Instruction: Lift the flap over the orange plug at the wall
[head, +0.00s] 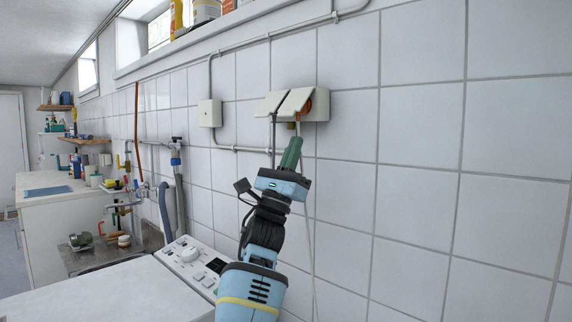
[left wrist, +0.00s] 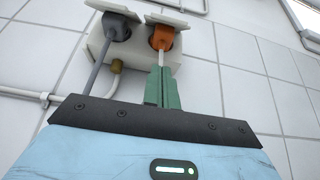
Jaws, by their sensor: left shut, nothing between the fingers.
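A double wall socket box (head: 318,106) is mounted on the white tiles. Its right flap (head: 295,103) slopes outward over the orange plug (head: 308,107); in the left wrist view this flap (left wrist: 167,20) sits just above the orange plug (left wrist: 163,38). A pale cable hangs from that plug. The left flap (head: 270,103) slopes over a grey plug (left wrist: 118,28) with a grey cable. My left gripper (head: 298,140) has green fingers, shut and empty, pointing up just below the orange plug. In the left wrist view the fingertips (left wrist: 162,68) overlap the pale cable; contact cannot be told. My right gripper is out of view.
A small junction box (head: 209,113) and grey conduit run along the wall left of the socket. A white washing machine (head: 110,292) stands below. A sink and counter (head: 45,190) are farther left. Bare tiles lie to the right.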

